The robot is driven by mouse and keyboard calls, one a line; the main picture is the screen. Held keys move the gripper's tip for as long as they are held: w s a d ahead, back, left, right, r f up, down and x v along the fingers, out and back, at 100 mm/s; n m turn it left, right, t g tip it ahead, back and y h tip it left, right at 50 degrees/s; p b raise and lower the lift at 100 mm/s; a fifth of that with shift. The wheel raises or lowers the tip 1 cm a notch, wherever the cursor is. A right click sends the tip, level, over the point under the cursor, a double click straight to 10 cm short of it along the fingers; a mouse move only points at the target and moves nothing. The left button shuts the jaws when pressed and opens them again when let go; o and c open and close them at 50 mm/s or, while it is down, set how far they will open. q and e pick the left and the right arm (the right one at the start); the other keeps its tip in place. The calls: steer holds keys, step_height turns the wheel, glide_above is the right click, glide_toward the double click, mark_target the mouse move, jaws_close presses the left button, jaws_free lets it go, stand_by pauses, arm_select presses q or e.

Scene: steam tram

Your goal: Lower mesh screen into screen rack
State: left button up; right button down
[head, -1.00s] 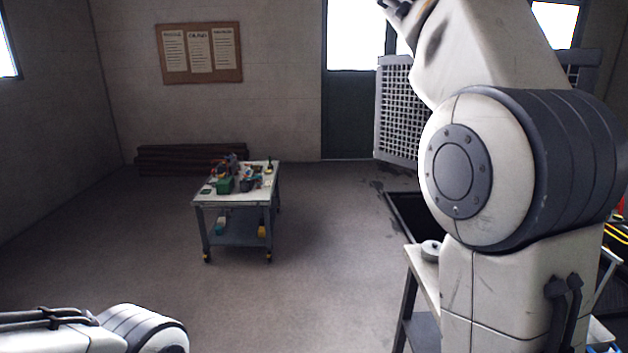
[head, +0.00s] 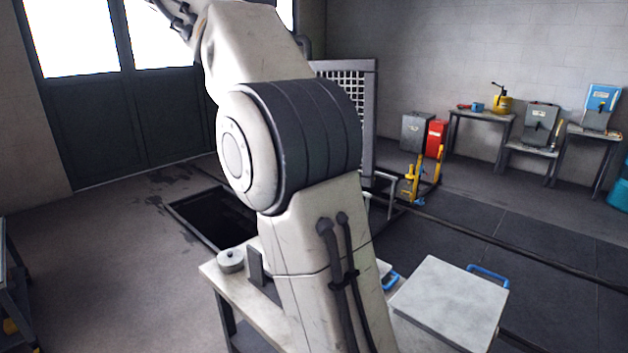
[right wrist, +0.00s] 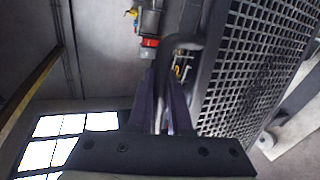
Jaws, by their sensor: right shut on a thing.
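The mesh screen, a grey grid in a dark grey frame (head: 369,120), stands upright behind my right arm in the head view; the arm hides much of it. In the right wrist view the mesh screen (right wrist: 262,65) fills the right side, tilted in the picture. My right gripper (right wrist: 162,88) is shut on the dark bar at the screen's edge. My left gripper is not in view.
A light-topped bench (head: 222,270) stands in front, with a round lidded tin (head: 230,260). A pale box (head: 452,300) with a blue handle is at right. A dark open pit (head: 205,215) lies behind the bench. Small tables with machines line the right wall.

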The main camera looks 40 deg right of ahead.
steer(key=w+d+f+m+g+p, duration=0.15)
steer(key=w+d+f, duration=0.25)
steer(key=f, duration=0.5)
steer(key=w+d+f+p, duration=0.2)
steer(key=w+d+f, duration=0.25)
steer(key=f, duration=0.55)
steer(key=w+d+f+m+g+p, duration=0.15)
steer(key=w+d+f, duration=0.25)
steer(key=f, duration=0.5)
steer(key=s+d+f+p, duration=0.2)
steer(key=d+f, duration=0.1)
steer(key=f, duration=0.9)
steer(key=a+f, duration=0.6)
steer(key=f, duration=0.5)
steer(key=shift+a+t+b, duration=0.35)
steer(key=shift+a+t, duration=0.05)
steer(key=shift+s+f, duration=0.1)
steer(key=shift+f, duration=0.05)
steer(key=shift+a+n+b, duration=0.3)
steer(key=shift+a+b, duration=0.1)
steer(key=shift+f, duration=0.2)
